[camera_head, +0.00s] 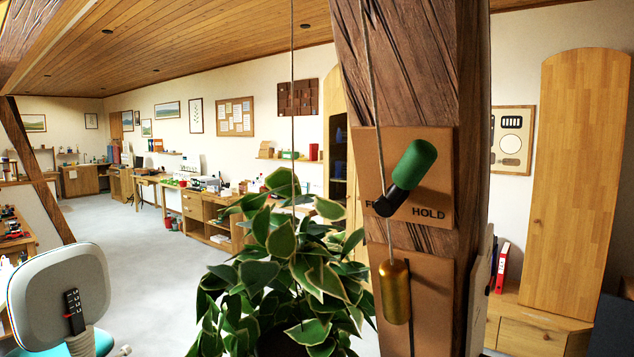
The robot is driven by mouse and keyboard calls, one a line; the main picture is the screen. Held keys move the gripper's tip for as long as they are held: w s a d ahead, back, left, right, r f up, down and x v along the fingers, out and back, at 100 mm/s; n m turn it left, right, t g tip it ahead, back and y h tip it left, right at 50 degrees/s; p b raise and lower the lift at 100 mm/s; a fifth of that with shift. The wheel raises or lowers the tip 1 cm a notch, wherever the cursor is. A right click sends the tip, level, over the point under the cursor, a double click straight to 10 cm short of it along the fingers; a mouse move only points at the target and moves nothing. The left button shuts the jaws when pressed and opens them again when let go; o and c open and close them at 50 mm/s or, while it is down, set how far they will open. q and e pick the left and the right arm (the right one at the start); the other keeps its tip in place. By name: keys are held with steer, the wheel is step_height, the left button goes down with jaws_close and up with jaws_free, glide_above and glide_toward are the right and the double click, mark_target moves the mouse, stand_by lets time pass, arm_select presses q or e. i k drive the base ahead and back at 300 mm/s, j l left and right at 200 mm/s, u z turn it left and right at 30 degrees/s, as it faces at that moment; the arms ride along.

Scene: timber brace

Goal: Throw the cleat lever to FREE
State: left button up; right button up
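The cleat lever (413,166) has a thick green grip and a black lower end. It is mounted on a tan plate (436,150) fixed to the dark timber post (425,60). The grip leans up and to the right, to the side of the word HOLD. The label on the left shows only its first letter, F; the black lower end of the lever covers the rest. A cord (369,70) runs down the post behind the lever, and a brass weight (395,290) hangs below the plate. Neither of my grippers is in view.
A leafy plant (285,265) hangs on a thin cord (292,90) just left of the post. A grey chair (50,285) stands at the lower left. A wooden cabinet (540,330) stands to the right. Open floor (150,265) lies left of the plant.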

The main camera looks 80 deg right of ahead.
mark_target(421, 155)
steer(key=z, duration=2.35)
steer(key=j+z, duration=0.4)
steer(key=k+j+z, duration=0.1)
steer(key=z, duration=0.35)
steer(key=k+j+z, duration=0.1)
steer(key=j+z, duration=0.3)
steer(key=l, duration=0.1)
